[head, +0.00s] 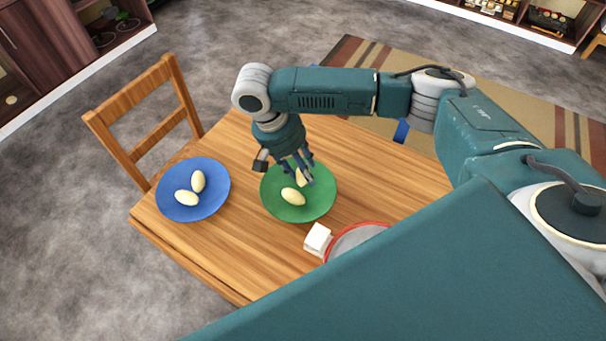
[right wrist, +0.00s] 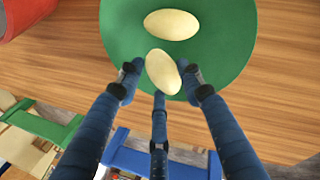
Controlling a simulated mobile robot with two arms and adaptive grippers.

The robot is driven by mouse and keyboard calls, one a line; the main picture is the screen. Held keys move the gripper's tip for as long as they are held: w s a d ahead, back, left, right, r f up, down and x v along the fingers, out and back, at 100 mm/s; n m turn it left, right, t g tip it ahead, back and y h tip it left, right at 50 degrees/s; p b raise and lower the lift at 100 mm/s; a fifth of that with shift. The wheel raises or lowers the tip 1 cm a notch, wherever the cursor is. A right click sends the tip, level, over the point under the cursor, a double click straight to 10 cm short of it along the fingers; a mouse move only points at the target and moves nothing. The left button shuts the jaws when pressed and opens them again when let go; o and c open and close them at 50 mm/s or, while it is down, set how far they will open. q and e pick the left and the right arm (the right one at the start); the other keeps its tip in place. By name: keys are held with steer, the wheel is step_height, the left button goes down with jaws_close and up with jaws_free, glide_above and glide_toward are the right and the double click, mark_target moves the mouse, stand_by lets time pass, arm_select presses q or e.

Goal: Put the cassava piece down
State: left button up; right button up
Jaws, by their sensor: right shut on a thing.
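My right gripper (head: 304,178) is over the green plate (head: 318,210) on the wooden table. Its fingers are closed around a pale oval cassava piece (head: 300,180). In the right wrist view, the held cassava piece (right wrist: 163,72) sits between the fingertips (right wrist: 162,80), over the near part of the green plate (right wrist: 120,45). Whether it touches the plate is hard to tell. A second cassava piece (head: 293,197) lies on the green plate, beside the held one; it also shows in the right wrist view (right wrist: 171,24). My left gripper is not in view.
A blue plate (head: 217,207) with two pale pieces (head: 198,181) stands at the table's left. A white block (head: 317,239) and a red-rimmed container (head: 350,239) are near the front. A wooden chair (head: 130,157) stands behind the left edge. Bare wood (head: 240,240) lies between the plates.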

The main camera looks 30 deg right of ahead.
step_height(320, 180, down, 3)
steer(key=shift+r, duration=0.1)
steer(key=o, duration=1.2)
steer(key=shift+c, duration=0.2)
steer(key=v, duration=1.2)
